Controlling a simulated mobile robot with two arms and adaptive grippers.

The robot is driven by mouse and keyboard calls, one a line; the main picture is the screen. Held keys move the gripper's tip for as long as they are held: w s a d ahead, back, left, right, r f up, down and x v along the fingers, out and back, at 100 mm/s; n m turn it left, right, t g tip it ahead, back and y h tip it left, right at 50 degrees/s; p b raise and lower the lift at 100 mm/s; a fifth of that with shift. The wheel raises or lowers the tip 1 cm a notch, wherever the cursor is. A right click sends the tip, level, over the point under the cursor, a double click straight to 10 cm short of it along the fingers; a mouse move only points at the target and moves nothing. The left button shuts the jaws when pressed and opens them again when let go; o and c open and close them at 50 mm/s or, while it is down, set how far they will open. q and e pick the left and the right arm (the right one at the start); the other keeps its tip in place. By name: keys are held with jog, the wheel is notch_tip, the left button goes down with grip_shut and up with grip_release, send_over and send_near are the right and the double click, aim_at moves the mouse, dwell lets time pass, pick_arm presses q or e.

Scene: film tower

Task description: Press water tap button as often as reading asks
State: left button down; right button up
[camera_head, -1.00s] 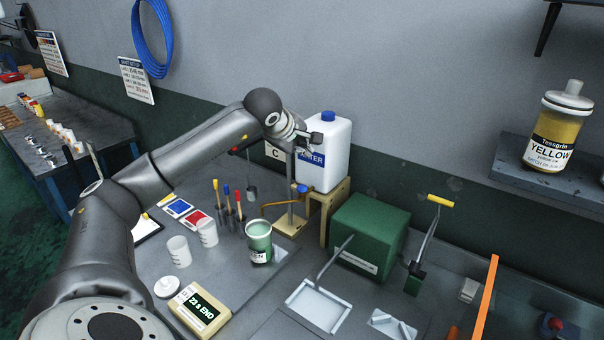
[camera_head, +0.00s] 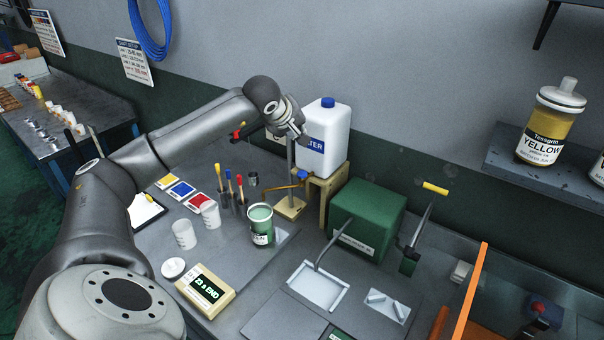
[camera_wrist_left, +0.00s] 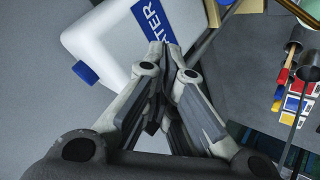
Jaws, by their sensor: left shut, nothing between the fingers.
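The white water jug (camera_head: 333,130) with a blue cap and blue label stands on a tan wooden stand (camera_head: 330,190) against the wall. A tap with a blue top (camera_head: 303,174) sits at the stand's left side, by an upright post. My left gripper (camera_head: 302,137) is shut and empty, above the tap at the jug's left edge. In the left wrist view the shut fingers (camera_wrist_left: 166,52) point towards the jug (camera_wrist_left: 110,45); the tap button cannot be made out there. A beige box (camera_head: 205,290) shows a reading on its dark display, which looks like "23 & END". My right gripper is out of view.
A green cup (camera_head: 260,225), clear beakers (camera_head: 184,235) and brushes in holders (camera_head: 229,190) stand in front of the tap. A green box (camera_head: 367,215) is right of the stand. A yellow-handled lever (camera_head: 435,188) rises beyond it.

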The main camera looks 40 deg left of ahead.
aim_at(299, 172)
pick_arm(q)
jog(key=shift+f+b, duration=3.1)
jog(key=shift+f, duration=1.2)
jog(key=shift+f+b, duration=0.4)
jog(key=shift+f+b, duration=0.55)
jog(key=shift+f, duration=0.1)
jog(key=shift+r, duration=0.15)
jog(key=shift+r+p, duration=0.75)
jog(key=shift+r, duration=0.15)
jog(key=shift+r+p, duration=1.9)
jog(key=shift+r, duration=0.65)
